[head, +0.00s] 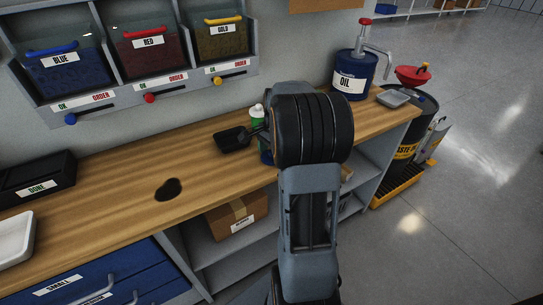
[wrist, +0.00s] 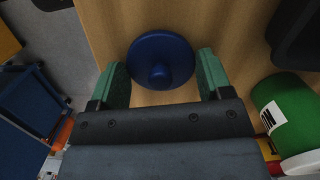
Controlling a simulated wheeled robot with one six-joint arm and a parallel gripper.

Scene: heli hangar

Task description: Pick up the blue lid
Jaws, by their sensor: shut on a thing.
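The blue lid (wrist: 161,58) shows in the wrist view as a round blue disc with a raised knob in its middle. My gripper (wrist: 162,66) has its two green-padded fingers at the lid's left and right rim, and it is shut on the lid. The wooden bench top lies behind the lid; I cannot tell how far the lid is above it.
A green bottle (wrist: 290,112) is close on the right; it also shows in the head view (head: 257,115). A black scoop-like thing (head: 232,138) lies beside it. A dark spill (head: 168,189) marks the bench (head: 110,205). An oil can (head: 350,82) and a grey dish (head: 393,97) stand at the right end.

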